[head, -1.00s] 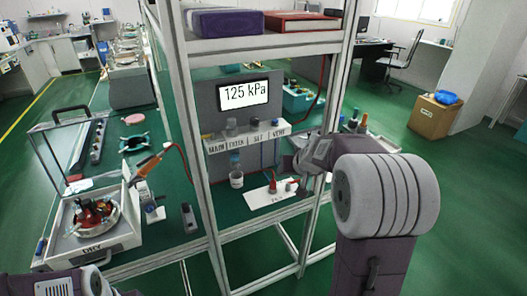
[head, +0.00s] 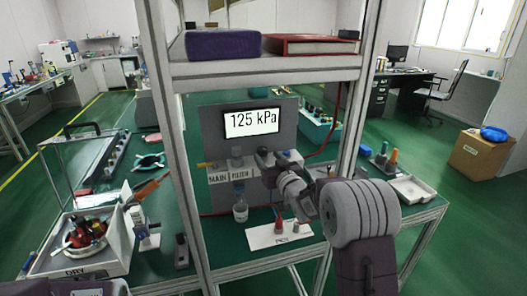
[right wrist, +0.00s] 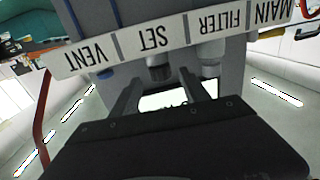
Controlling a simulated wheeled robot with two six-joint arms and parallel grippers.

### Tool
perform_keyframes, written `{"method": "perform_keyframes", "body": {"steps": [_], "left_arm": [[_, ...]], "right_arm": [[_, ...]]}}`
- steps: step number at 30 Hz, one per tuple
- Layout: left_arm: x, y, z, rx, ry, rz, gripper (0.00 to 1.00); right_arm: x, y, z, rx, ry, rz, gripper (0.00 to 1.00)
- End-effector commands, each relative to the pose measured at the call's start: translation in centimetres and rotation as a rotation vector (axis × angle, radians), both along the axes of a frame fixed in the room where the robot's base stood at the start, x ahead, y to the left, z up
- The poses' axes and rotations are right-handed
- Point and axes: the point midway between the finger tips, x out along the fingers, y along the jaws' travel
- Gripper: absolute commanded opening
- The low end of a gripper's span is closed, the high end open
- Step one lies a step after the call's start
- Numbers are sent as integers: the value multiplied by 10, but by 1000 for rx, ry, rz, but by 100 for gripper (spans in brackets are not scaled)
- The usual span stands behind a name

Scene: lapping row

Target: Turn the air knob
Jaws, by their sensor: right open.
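The grey air panel (head: 284,115) stands inside the frame, and its display (head: 251,122) reads 125 kPa. Its label strip (head: 219,177) shows MAIN and FILTER in the head view; my right gripper (head: 270,158) covers the rest. In the right wrist view the strip (right wrist: 177,37) appears upside down with VENT, SET, FILTER and MAIN. A dark knob (right wrist: 159,68) sits at the SET label. My open right gripper (right wrist: 161,88) has one finger on each side of that knob's line; contact is unclear. My left gripper is out of view.
A bottle (head: 240,210) stands below the strip. A white card (head: 279,234) with a red cone (head: 278,224) lies on the green bench. Metal posts (head: 186,150) and the upper shelf (head: 265,66) bound the space. A white case (head: 85,259) stands at left.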

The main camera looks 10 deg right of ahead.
Motion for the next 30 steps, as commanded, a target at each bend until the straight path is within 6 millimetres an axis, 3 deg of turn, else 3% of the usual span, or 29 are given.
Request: {"method": "perform_keyframes", "body": {"steps": [3, 7, 18, 24, 30], "left_arm": [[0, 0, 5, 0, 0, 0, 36], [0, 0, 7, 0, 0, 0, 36], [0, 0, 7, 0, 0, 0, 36], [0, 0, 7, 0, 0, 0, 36], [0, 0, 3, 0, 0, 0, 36]], "right_arm": [[24, 4, 1, 1, 0, 1, 54], [42, 6, 1, 0, 0, -1, 54], [50, 6, 0, 0, 0, -1, 54], [50, 6, 0, 0, 0, -1, 0], [50, 7, -1, 0, 0, -10, 0]]}}
